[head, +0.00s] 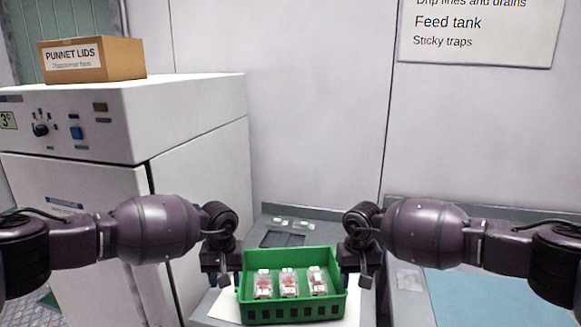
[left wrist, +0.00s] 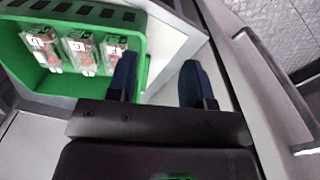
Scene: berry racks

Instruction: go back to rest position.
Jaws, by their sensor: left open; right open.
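My left gripper (head: 222,279) is beside the left end of a green crate (head: 292,312) in the head view. In the left wrist view its two dark blue fingers (left wrist: 157,80) are apart with nothing between them, one close to the crate's wall (left wrist: 141,62). My right gripper (head: 360,280) is at the crate's right end, and its fingers are partly hidden there. The crate holds three clear punnets with red contents: left (head: 263,284), middle (head: 289,284) and right (head: 318,281).
A white cabinet (head: 200,130) stands at the left, with a cardboard box (head: 92,60) on top. Small clear items (head: 291,223) lie on the grey counter behind the crate. A blue surface (head: 480,295) is at the right. A sign (head: 480,35) hangs on the back wall.

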